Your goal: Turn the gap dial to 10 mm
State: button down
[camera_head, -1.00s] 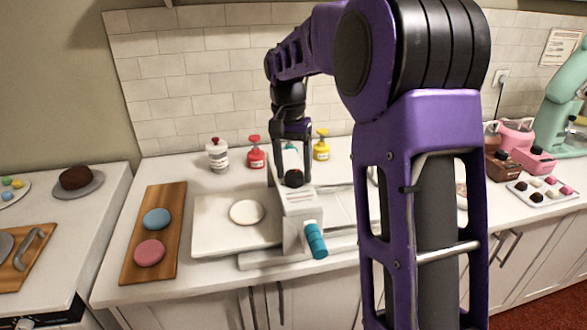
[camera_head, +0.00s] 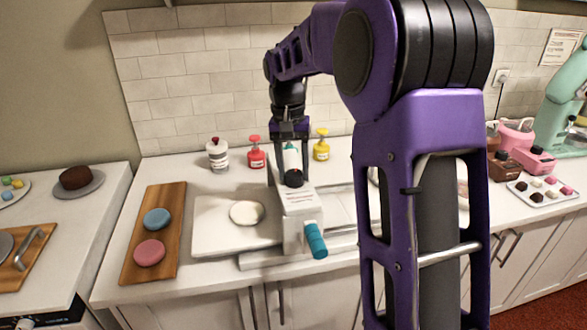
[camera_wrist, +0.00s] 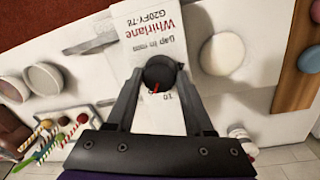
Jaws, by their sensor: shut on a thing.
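The gap dial (camera_wrist: 160,73) is a round black knob with a short red mark, on top of a white machine (camera_head: 299,207). The wrist view shows the panel (camera_wrist: 148,35) printed "Whirlane G20FY-78" and "gap in mm". My gripper (camera_wrist: 157,80) has one finger on each side of the dial and is shut on it. The red mark sits on the dial's lower edge, near the picture's bottom. A "10" shows just right of it, close to the right finger; other numbers are hidden or unreadable. The head view also shows the dial (camera_head: 293,178) below my gripper.
A teal handle (camera_head: 315,240) sticks out at the machine's front. A pale disc (camera_head: 246,213) lies on the left platform. A wooden board (camera_head: 160,200) with blue and pink discs is further left. Red (camera_head: 256,152) and yellow (camera_head: 321,145) pump bottles stand behind.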

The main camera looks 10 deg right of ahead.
aim_at(288, 174)
jog(key=n, duration=0.5)
jog(key=shift+n, duration=0.4)
dwell(0.4)
jog(key=shift+c, duration=1.4)
grip_release()
jog(key=shift+r, duration=0.1)
notch_tip(288, 174, up, 17)
jog(key=a, duration=0.1)
jog(key=shift+s+a, duration=0.15)
jog(key=shift+s, duration=0.05)
jog(key=shift+r, duration=0.1)
